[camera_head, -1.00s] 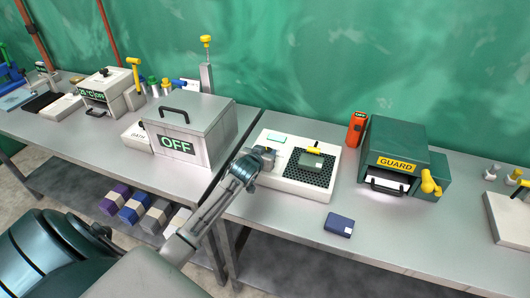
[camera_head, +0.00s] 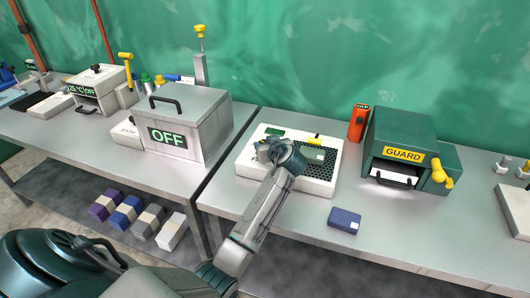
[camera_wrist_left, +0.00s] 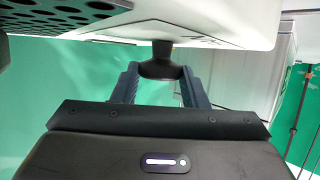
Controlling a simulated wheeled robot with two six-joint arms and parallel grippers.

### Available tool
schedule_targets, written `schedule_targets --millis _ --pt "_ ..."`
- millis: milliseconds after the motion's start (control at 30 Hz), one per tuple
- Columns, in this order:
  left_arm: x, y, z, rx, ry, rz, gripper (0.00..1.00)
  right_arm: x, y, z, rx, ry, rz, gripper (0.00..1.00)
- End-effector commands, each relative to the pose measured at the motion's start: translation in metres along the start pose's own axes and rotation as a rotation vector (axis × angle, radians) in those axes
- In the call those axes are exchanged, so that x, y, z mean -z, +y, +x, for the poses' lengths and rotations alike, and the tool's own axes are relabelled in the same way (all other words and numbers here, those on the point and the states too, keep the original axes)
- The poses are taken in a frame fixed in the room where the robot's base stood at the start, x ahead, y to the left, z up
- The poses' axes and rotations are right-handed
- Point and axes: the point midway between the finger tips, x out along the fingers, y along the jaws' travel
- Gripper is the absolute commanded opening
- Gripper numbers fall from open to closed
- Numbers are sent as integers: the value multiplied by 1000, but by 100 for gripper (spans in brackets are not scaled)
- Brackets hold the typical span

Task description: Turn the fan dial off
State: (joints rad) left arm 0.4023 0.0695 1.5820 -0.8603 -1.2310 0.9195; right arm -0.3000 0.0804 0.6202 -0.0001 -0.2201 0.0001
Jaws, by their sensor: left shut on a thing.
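The white box with a black perforated panel (camera_head: 327,187) stands on the right-hand bench. A dark dial (camera_wrist_left: 161,66) sticks out from the white box face in the left wrist view, at top centre. My left gripper (camera_wrist_left: 160,72) is shut on this dial, one blue-grey finger at each side. In the head view my left gripper (camera_head: 267,152) is over the left part of the box, and my wrist hides the dial and its marking. A small dark green panel (camera_head: 275,132) shows at the box's back left. My right gripper is not in view.
A grey lidded box marked OFF (camera_head: 166,137) stands to the left. A green box marked GUARD (camera_head: 403,155) and an orange object (camera_head: 357,124) stand to the right. A blue box (camera_head: 344,220) lies near the front edge. Bare bench surrounds it.

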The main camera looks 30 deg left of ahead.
Motion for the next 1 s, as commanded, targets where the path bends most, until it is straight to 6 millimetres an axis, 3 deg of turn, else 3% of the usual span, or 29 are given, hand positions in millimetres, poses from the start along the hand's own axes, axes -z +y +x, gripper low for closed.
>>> schedule_targets --millis 200,700,733,833,1000 --pt "-1 1 0 57 1 -23 17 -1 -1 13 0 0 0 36" --pt "1 1 0 73 0 -30 17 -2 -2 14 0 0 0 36" --pt "1 1 0 73 0 -30 41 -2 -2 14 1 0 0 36" --pt "1 1 0 73 0 -30 61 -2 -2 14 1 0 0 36" --pt "0 1 0 73 0 -30 61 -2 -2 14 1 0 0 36"
